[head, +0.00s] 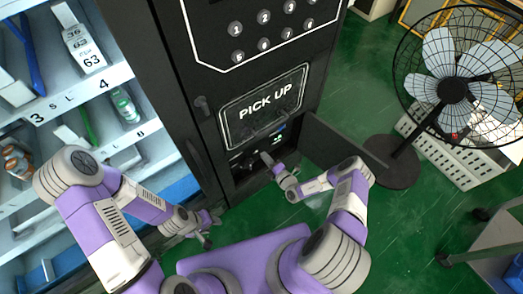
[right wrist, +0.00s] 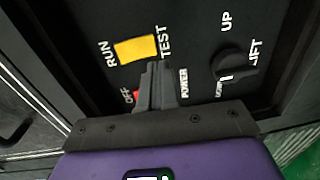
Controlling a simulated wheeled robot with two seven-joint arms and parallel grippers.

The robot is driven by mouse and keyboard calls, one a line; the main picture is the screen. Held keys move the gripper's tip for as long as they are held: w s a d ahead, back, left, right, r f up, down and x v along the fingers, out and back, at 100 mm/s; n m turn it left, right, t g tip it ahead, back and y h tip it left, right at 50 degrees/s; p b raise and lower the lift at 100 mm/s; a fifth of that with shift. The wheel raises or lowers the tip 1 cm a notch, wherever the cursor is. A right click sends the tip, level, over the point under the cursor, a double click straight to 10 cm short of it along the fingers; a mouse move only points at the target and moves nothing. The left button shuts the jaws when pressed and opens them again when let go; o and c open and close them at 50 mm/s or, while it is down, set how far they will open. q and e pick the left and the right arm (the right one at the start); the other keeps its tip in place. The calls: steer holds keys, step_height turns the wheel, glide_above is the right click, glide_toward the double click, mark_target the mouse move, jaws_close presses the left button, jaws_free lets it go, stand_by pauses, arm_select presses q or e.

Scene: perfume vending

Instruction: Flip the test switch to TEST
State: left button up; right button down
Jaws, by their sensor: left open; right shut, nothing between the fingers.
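The test switch (right wrist: 136,49) is a yellow rocker on a black panel (right wrist: 195,50) in the right wrist view, with RUN at its left end and TEST at its right end. Which end is pressed in, I cannot tell. My right gripper (right wrist: 157,66) is shut and empty, its fingertips just below the yellow switch's right end, near the word TEST; contact is unclear. In the head view my right gripper (head: 266,158) reaches into the open lower compartment of the black machine (head: 170,60). My left gripper (head: 207,237) is open and empty, low in front of the machine.
A red power switch (right wrist: 136,97) is partly hidden behind my right fingers. A black lift knob (right wrist: 236,64) sits at the right of the panel. The compartment door (head: 340,148) stands open to the right. A fan (head: 452,90) stands on the green floor farther right.

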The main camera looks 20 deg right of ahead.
steer(key=f+v, duration=0.1)
steer(key=v, duration=0.6)
steer(key=shift+s+f+p, duration=0.15)
steer(key=shift+f+p, duration=0.15)
steer(key=shift+f, duration=0.05)
steer(key=s+a+r+n+g+y, duration=0.2)
steer(key=s+a+n+g+y, duration=0.2)
steer(key=s+a+n+g, duration=0.55)
steer(key=s+a+r+n+g+y, duration=0.4)
steer(key=a+n, duration=0.3)
steer(key=n, duration=0.5)
steer(key=s+d+n+g+h, duration=0.4)
steer(key=s+n+g+h, duration=0.25)
steer(key=n, duration=0.75)
steer(key=w+d+r+n+t+h, duration=0.1)
steer(key=w+r+n+t+h, duration=0.2)
steer(key=n, duration=0.9)
step_height(320, 180, up, 2)
steer(key=shift+w+r+t, duration=0.15)
steer(key=shift+w+t, duration=0.05)
steer(key=shift+t, duration=0.6)
